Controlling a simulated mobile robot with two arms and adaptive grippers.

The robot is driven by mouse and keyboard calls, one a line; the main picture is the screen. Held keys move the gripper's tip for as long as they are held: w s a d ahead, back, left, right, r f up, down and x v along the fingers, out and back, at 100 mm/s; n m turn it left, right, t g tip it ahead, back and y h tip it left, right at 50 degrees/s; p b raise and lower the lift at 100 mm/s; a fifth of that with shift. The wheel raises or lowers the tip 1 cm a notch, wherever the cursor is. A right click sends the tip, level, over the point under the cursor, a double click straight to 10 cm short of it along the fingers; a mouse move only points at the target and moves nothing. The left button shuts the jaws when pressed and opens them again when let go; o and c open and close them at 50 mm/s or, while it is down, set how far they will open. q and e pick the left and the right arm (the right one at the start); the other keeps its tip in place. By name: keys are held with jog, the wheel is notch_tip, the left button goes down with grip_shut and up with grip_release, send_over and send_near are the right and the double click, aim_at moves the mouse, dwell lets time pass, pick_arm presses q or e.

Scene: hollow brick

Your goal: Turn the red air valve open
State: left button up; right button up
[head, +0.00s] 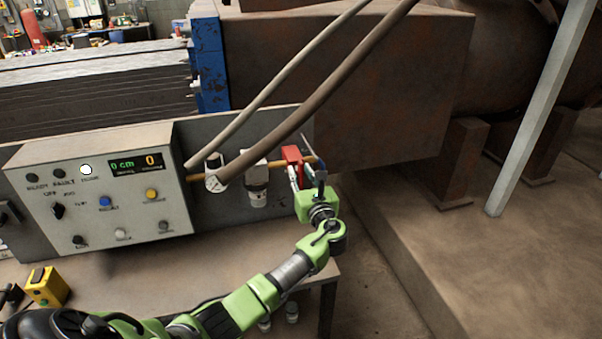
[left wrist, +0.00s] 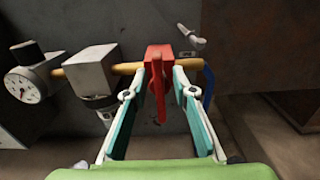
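The red air valve (head: 292,154) sits on a brass pipe at the right end of the panel. In the left wrist view its red body (left wrist: 158,53) is on the pipe and its red lever (left wrist: 160,97) points down. My left gripper (head: 303,172) is at the valve. In the left wrist view the two fingers (left wrist: 161,78) stand on either side of the lever, with a visible gap on each side. The gripper looks open and holds nothing. In the head view the arm and fingers partly hide the lever. My right gripper is not in view.
Left of the valve on the pipe are a grey filter unit (left wrist: 92,72) and a pressure gauge (left wrist: 25,84). A control box (head: 105,190) stands further left. Thick hoses (head: 310,95) cross above. A small yellow box (head: 46,287) is at lower left.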

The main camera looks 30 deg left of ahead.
pick_arm(q)
grip_shut()
jog(key=n, duration=0.1)
jog(key=n+b, duration=0.2)
jog(key=shift+s+f, duration=0.2)
jog(key=shift+f, duration=0.05)
jog(key=n+b, duration=0.4)
jog(key=n, duration=0.1)
jog(key=shift+s+a+f, duration=0.1)
jog(key=shift+a+f, duration=0.05)
jog(key=shift+s+a+f+n+b, duration=0.1)
jog(key=shift+f+n+b, duration=0.05)
jog(key=shift+n+b, duration=2.2)
jog(key=shift+s+f+n+b, duration=0.1)
jog(key=shift+n+b, duration=1.9)
jog(key=shift+n, duration=0.65)
